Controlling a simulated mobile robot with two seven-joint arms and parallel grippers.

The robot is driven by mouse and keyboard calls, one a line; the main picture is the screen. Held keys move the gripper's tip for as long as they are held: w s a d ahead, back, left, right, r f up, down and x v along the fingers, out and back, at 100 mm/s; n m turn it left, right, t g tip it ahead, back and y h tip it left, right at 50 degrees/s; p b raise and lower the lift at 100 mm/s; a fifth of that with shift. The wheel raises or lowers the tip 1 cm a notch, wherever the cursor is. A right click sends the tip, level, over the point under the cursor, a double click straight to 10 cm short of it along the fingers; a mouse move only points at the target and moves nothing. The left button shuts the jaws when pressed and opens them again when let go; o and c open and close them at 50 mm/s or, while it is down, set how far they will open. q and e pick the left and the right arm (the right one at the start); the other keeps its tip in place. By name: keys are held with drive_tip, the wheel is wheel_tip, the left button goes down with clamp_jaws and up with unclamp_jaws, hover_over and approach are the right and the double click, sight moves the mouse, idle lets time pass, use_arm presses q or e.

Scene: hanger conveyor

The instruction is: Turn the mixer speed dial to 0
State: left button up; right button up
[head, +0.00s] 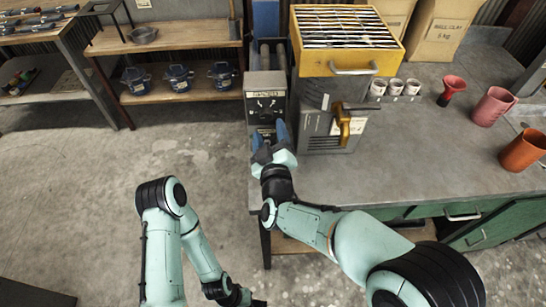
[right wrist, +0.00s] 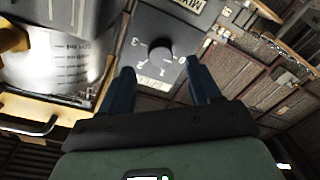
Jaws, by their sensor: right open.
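The mixer speed dial (right wrist: 158,50) is a dark round knob on a grey panel (right wrist: 195,30) in the right wrist view. Printed numbers 0, 1, 2 and 3 ring it, with 0 on the right and 3 on the left. I cannot tell which number it points to. My right gripper (right wrist: 160,68) is open, its two blue fingers apart on either side of the dial in that view; contact is not clear. In the head view my right gripper (head: 269,132) is in front of the grey control box (head: 265,82). My left gripper (head: 238,297) hangs low, its fingers unclear.
A yellow-topped metal unit (head: 345,67) with a brass-coloured lever (head: 345,124) stands right of the control box on the workbench (head: 425,150). White cups (head: 395,88) and red and orange vessels (head: 495,106) stand farther right. The floor left of the bench is clear.

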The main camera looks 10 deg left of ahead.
drive_tip(key=v, duration=0.9)
drive_tip(key=shift+b, duration=0.4)
